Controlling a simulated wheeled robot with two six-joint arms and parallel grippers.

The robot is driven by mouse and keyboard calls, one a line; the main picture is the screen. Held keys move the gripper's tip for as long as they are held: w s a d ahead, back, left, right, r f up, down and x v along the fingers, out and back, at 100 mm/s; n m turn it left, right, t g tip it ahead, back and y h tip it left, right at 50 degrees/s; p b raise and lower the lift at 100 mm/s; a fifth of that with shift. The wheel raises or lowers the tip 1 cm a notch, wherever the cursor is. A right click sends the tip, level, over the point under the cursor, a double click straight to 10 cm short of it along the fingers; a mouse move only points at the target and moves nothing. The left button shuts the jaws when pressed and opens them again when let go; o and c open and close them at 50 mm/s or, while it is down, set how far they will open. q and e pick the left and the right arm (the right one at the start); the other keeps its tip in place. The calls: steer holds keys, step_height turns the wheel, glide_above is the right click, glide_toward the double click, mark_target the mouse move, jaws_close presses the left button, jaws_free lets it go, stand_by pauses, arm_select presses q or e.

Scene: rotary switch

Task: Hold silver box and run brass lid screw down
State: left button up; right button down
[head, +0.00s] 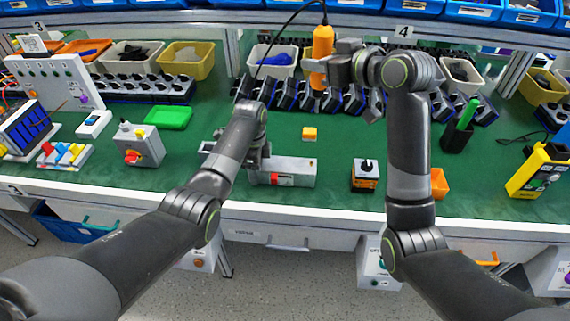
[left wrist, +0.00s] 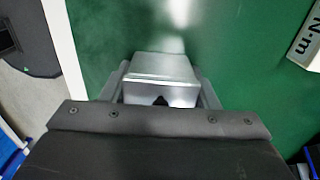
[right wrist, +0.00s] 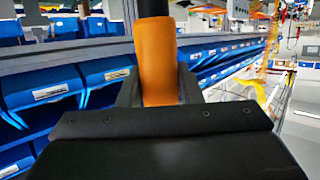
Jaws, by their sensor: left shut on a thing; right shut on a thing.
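The silver box (left wrist: 162,70) sits between the fingers of my left gripper (left wrist: 160,92) in the left wrist view, and they are shut on it. In the head view my left gripper (head: 225,143) is low over the mat, hiding part of the silver metal there. A long silver housing (head: 295,166) with a small red display shows to its right; I cannot tell whether it joins the box. My right gripper (head: 328,66) is shut on an orange screwdriver (head: 322,42), upright and high above the bench; it also shows in the right wrist view (right wrist: 157,60). I cannot make out the brass lid screw.
A small orange block (head: 309,134) lies behind the housing. A grey switch box (head: 140,146) stands left. A dark cable rises from the screwdriver. Bins line the back.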

stand_by(0.4)
step_height(320, 180, down, 16)
steer(key=shift+r, duration=0.2)
stand_by(0.4)
arm_select(q)
steer(key=o, duration=0.9)
steer(key=shift+c, duration=0.2)
steer(key=c, duration=0.7)
steer(key=shift+c, duration=0.7)
arm_select(e)
steer(key=c, duration=1.6)
jaws_free()
jaws_close()
